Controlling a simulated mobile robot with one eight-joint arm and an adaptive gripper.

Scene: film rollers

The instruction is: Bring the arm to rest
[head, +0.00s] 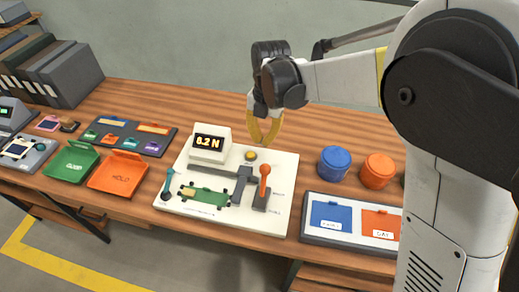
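My arm reaches in from the right. My gripper (264,131) hangs with its yellow fingers pointing down, above the back part of a white test station (270,217). The fingers look spread apart with nothing seen between them. The station carries a display box (208,147) reading 8.2 N, a yellow button (251,155), an orange-handled lever (264,180), a teal lever (168,184) and a green board (204,194). Whether the fingertips touch anything is hard to tell; they appear clear of the station.
A green tray (75,162) and an orange HOLD tray (119,174) lie left. A dark panel (128,135) and binders (60,75) stand behind. Blue (334,163) and orange (378,171) jars and a panel with blue (331,216) and orange cards are right. Bare wood lies behind the station.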

